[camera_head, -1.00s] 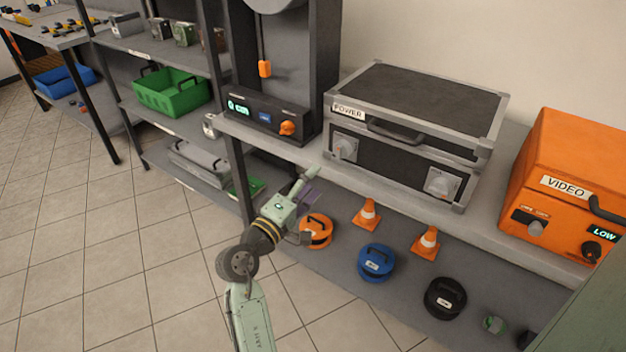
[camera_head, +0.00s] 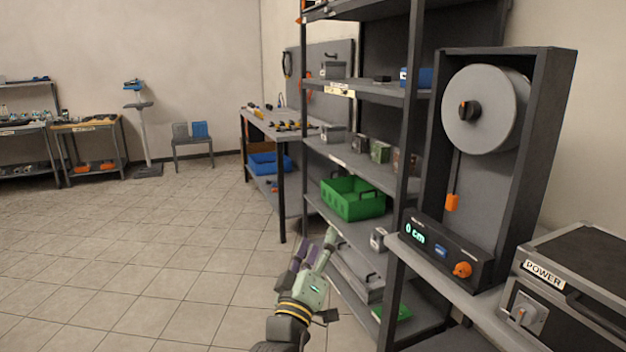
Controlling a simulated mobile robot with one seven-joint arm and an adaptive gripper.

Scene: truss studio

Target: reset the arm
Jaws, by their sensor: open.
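My gripper (camera_head: 314,254) shows at the lower middle of the head view, pale green with yellow-black bands at its wrist. Its fingers are apart and point up and away; one is pale green and the other has purple on it. Nothing is between them. In the picture it overlaps the front of the shelving, left of the grey case on the low shelf. I cannot tell how far it is from the shelf edge.
A workbench (camera_head: 275,126) with a blue bin (camera_head: 269,163) stands behind. The tiled floor (camera_head: 130,255) at left is clear.

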